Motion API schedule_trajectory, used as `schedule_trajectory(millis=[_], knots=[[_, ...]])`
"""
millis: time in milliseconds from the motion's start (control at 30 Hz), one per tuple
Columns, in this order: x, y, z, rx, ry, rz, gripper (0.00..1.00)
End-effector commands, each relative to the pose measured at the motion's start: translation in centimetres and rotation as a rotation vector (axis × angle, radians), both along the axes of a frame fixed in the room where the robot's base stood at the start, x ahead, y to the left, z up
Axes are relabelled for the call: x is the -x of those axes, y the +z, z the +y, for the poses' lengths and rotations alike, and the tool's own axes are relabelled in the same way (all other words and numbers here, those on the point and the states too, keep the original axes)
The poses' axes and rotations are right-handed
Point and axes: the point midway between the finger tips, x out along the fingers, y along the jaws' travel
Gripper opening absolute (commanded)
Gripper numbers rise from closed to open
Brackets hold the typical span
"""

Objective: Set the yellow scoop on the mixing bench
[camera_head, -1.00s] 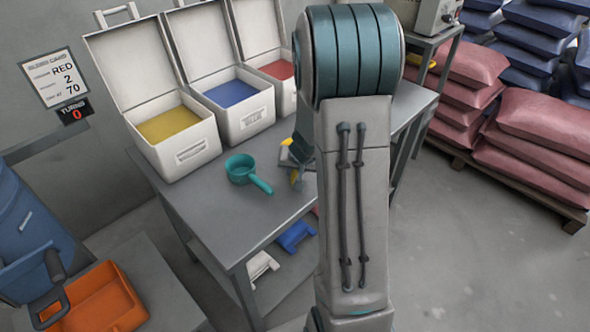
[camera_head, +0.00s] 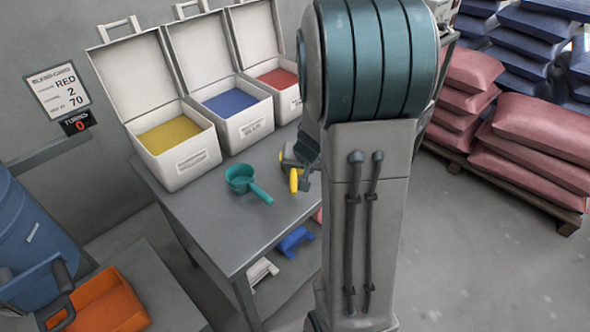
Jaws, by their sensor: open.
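A yellow piece (camera_head: 294,181), apparently the handle of the yellow scoop, shows at the mixing bench's right part, just left of my arm. The rest of it is hidden, and I cannot tell whether it rests on the bench. My gripper (camera_head: 302,178) is open beside this yellow piece, mostly hidden behind my own arm. I cannot tell whether they touch. The mixing bench (camera_head: 215,225) is a grey table. A teal scoop (camera_head: 240,180) lies on it to the left, with its handle pointing to the lower right.
Open white bins of yellow (camera_head: 170,135), blue (camera_head: 233,102) and red (camera_head: 278,77) powder line the bench's back. White and blue items (camera_head: 296,240) lie on its lower shelf. A blue drum (camera_head: 35,235) and orange tray (camera_head: 103,303) stand left. Stacked sacks (camera_head: 520,150) are right.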

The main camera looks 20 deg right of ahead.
Motion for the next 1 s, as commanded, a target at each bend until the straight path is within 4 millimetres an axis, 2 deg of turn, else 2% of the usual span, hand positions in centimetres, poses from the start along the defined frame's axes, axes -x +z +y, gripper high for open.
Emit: schedule_trajectory(millis=[33,100,300,367,467,567,700,833,1000], knots=[[0.4,1.3,0.0,0.000,0.001,-0.002,0.41],[0.9,2.1,0.1,0.000,0.001,-0.002,0.41],[1.7,3.4,0.3,-0.002,0.005,-0.001,0.41],[1.9,3.9,0.9,-0.009,0.021,-0.002,0.41],[2.9,5.4,3.3,-0.031,0.084,0.003,0.41],[4.9,7.6,6.6,-0.049,0.179,0.020,0.41],[9.3,10.3,10.5,-0.033,0.310,0.076,0.41],[13.6,11.9,12.3,0.026,0.392,0.136,0.41],[17.4,12.9,12.8,0.109,0.431,0.193,0.41]])
